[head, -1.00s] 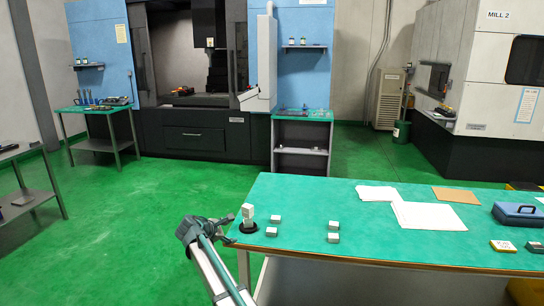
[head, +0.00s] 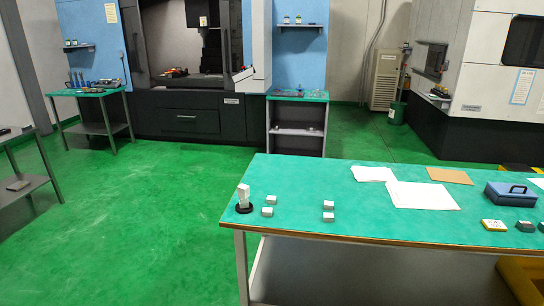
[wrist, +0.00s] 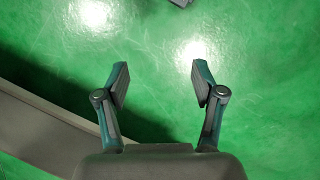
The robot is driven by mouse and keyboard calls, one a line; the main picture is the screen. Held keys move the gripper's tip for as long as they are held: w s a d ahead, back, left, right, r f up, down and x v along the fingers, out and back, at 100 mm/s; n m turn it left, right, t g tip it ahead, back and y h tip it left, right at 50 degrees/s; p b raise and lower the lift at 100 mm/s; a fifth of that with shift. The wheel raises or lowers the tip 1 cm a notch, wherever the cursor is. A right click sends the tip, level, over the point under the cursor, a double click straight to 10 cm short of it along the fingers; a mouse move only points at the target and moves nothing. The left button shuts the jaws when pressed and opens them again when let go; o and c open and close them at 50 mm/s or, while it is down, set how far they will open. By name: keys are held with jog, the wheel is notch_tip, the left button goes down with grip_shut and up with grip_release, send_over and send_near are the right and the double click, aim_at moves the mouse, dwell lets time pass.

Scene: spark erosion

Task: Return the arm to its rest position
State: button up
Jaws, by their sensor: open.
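My gripper (wrist: 160,82) shows in the wrist view with its two fingers spread wide apart. Nothing is between the fingers, and only the green floor (wrist: 155,50) lies beyond them. My arm and gripper are out of the head view. In the head view, a small stacked light-grey piece (head: 243,194) stands on a round black base (head: 244,208) near the left corner of the green table.
The green-topped table (head: 300,179) fills the lower right. Several small grey blocks (head: 328,205), white papers (head: 423,195) and a blue case (head: 511,193) lie on it. A machine (head: 190,122) stands behind. The floor left of the table (head: 150,220) is clear.

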jog(key=s+d+f+m+g+y, duration=0.1)
jog(key=s+d+g, duration=0.1)
jog(key=s, duration=0.9)
jog(key=s+d+f+m+g+y, duration=0.1)
jog(key=s+d, duration=0.3)
jog(key=s, duration=0.6)
jog(key=shift+s+d+f+m+g, duration=0.3)
jog(key=shift+s+f+m+g, duration=0.15)
jog(key=shift+f+m, duration=0.3)
